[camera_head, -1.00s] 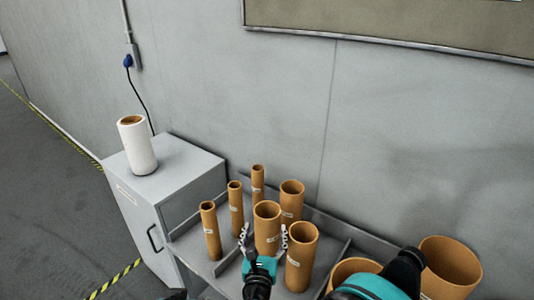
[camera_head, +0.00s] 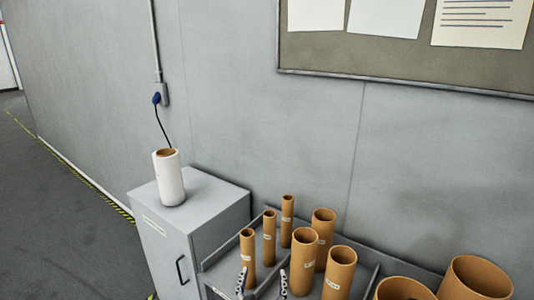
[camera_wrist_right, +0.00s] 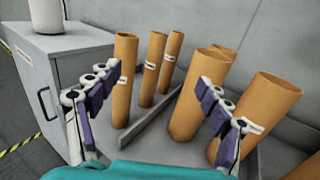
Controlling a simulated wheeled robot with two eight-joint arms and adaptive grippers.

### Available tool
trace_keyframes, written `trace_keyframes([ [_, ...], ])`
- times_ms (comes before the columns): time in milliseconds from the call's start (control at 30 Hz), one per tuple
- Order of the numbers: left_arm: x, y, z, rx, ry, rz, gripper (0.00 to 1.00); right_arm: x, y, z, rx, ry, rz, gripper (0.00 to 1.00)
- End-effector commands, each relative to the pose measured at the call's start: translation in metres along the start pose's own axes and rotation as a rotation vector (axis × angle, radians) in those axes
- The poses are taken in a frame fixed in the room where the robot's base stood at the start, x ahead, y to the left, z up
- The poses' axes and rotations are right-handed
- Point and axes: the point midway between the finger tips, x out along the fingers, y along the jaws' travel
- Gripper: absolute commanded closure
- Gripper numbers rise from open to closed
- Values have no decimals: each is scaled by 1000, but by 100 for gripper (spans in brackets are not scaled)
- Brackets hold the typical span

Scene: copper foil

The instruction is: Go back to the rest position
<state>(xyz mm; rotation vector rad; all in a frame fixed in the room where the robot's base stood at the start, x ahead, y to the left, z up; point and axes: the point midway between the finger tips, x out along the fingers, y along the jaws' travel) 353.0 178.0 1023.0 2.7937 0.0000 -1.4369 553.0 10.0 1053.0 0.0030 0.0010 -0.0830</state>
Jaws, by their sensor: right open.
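My right gripper (camera_head: 262,284) shows only by its fingertips at the bottom edge of the head view. In the right wrist view, my right gripper (camera_wrist_right: 158,85) has its two fingers spread wide with nothing held between them. Brown cardboard tubes stand upright beyond the fingers: a thin tube (camera_wrist_right: 124,80) by the left finger and a wide tube (camera_wrist_right: 190,118) partly behind the right finger. In the head view, a wide labelled tube (camera_head: 304,262) stands just right of the right fingertip. My left gripper is not in view.
The tubes stand on a grey divided rack (camera_head: 225,270) against the wall. A grey cabinet (camera_head: 165,245) on its left carries a white roll (camera_head: 170,182). Larger tubes (camera_head: 477,280) stand at the lower right. A pinboard (camera_head: 420,62) hangs above. Floor lies open at far left.

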Motion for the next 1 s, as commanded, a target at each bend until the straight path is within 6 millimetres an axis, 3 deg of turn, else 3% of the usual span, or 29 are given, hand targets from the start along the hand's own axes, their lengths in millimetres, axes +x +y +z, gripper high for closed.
trace_keyframes([
  [367, 0, 0, 0, 0, 0, 0, 60, 6, -47, 2, 304, 103, -107, 22],
  [667, 0, 0, 0, 0, 0, 0, 60, -4, -113, -2, 776, 216, -302, 22],
  [833, 0, 0, 0, 0, 0, 0, 60, -32, -165, -9, 1240, 272, -523, 22],
  [1000, 0, 0, 0, 0, 0, 0, 60, -86, -206, -21, 1835, 272, -837, 22],
])
